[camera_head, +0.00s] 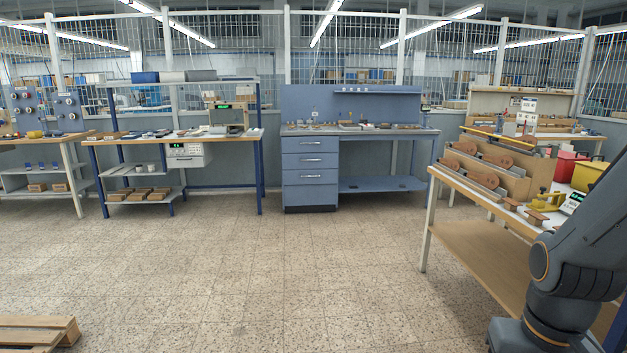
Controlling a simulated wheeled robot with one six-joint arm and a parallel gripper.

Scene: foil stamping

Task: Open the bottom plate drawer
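A blue workbench (390,131) stands against the back wall, across the floor from me. The bottom drawer (311,195) is the tallest and looks closed, flush with the middle drawer (310,161) and the top drawer (310,145). No labels on the drawers can be read from here. My arm shows at the right edge of the picture, far from the drawers. My gripper is outside the frame.
Open tiled floor (260,265) lies between me and the blue bench. A wooden pallet (35,333) lies at the lower left. A worktable (480,210) with tools stands close on the right. Another bench (215,137) stands left of the drawers.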

